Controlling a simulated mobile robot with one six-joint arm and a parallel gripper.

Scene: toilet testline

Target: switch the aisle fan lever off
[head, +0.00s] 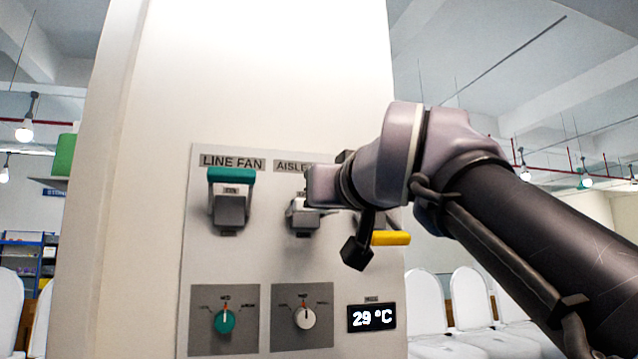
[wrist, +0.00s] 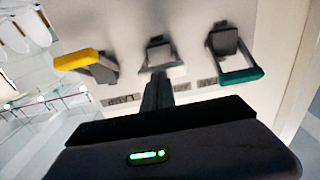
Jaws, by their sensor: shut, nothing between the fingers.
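The aisle fan lever (head: 304,221) is the middle of three levers on the wall panel, under a partly covered "AISLE" label (head: 291,166). Its grey block and a pale handle show, the handle on the label side, partly hidden by my gripper. In the wrist view, which is upside down, the aisle fan lever (wrist: 158,52) lies straight ahead of the fingers. My gripper (wrist: 157,78) is shut, with its tips at or very near the pale handle. I cannot tell whether they touch. In the head view my gripper (head: 318,187) is seen side-on, its fingertips unclear.
The line fan lever with a green handle (head: 231,175) is left, handle up. A yellow-handled lever (head: 390,238) is right, handle low, partly behind my arm. Below are a green knob (head: 225,321), a white knob (head: 304,318) and a temperature display (head: 371,317).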

